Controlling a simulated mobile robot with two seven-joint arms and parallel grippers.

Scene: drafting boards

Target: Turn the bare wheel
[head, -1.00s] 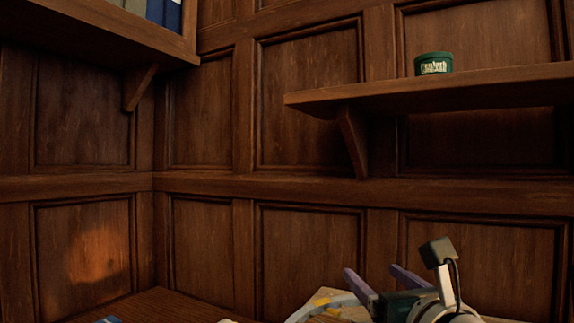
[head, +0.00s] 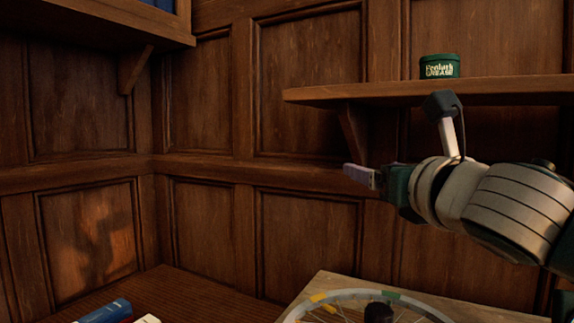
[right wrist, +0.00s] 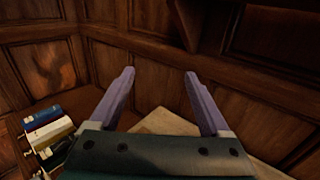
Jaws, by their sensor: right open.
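The bare wheel (head: 318,303) lies on a pale board (head: 335,280) at the bottom of the head view. The near part of the wheel is cut off by the frame. My right gripper (head: 360,175) is raised above the wheel, apart from it, pointing left. In the right wrist view its two purple fingers (right wrist: 160,78) are spread with nothing between them. The pale board (right wrist: 165,124) shows beyond them. My left gripper is not in view.
A wooden shelf (head: 480,90) with a green tin (head: 440,66) juts out just above my right gripper. Panelled walls close the back.

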